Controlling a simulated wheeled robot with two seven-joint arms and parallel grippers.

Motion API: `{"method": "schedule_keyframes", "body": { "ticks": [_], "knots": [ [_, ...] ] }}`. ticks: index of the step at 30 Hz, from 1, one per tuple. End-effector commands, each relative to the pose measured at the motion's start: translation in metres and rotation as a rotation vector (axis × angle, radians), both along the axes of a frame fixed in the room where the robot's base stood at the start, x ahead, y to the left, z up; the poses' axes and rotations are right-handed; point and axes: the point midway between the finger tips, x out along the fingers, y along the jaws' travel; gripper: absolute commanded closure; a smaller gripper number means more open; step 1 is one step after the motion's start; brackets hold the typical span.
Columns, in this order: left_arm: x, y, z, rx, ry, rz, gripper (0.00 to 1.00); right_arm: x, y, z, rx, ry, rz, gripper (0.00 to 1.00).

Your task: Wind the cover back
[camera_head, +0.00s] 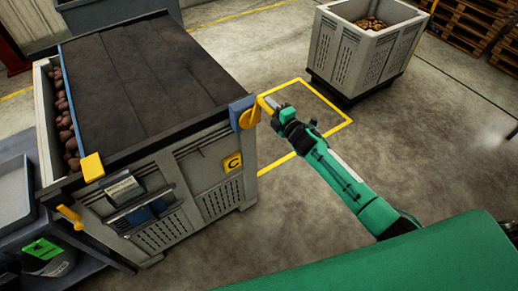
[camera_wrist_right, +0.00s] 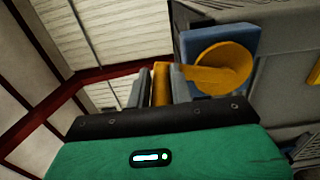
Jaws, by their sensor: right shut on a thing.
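The dark cover (camera_head: 140,85) lies over most of the grey crate (camera_head: 195,170). A strip of potatoes (camera_head: 66,125) shows uncovered along its left side, beside a blue bar (camera_head: 68,95). A yellow crank (camera_head: 248,117) sits on a blue block (camera_head: 238,106) at the crate's near right corner. In the right wrist view the crank's round hub (camera_wrist_right: 224,66) is right of my fingers. My right gripper (camera_head: 269,106) is shut on the crank's yellow handle, which shows between the fingers in the wrist view (camera_wrist_right: 161,84). My left gripper is not in view.
A second yellow handle (camera_head: 70,216) hangs at the crate's near left corner below a yellow block (camera_head: 92,166). Another grey crate with potatoes (camera_head: 340,55) stands at the back right inside clear floor. Pallets (camera_head: 475,28) are stacked behind. A grey tray (camera_head: 12,195) is at left.

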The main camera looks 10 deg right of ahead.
Motion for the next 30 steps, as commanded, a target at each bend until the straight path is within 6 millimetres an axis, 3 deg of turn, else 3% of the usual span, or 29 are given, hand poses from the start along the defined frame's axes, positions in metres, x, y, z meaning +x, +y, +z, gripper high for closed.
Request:
{"method": "schedule_keyframes", "body": {
  "ticks": [1, 12, 17, 24, 30],
  "knots": [
    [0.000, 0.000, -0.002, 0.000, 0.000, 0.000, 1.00, -0.002, -0.001, -0.009, -0.003, 0.013, 0.000, 0.98],
    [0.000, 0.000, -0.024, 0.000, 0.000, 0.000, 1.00, 0.007, -0.028, -0.034, -0.006, 0.018, 0.002, 1.00],
    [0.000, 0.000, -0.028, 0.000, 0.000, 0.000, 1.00, 0.008, -0.031, -0.037, -0.003, 0.018, 0.004, 1.00],
    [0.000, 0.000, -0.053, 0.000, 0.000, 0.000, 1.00, 0.014, -0.045, -0.061, -0.003, 0.016, 0.006, 1.00],
    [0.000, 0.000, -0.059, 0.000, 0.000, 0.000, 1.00, 0.016, -0.049, -0.066, 0.001, 0.013, 0.009, 1.00]
  ]
}}
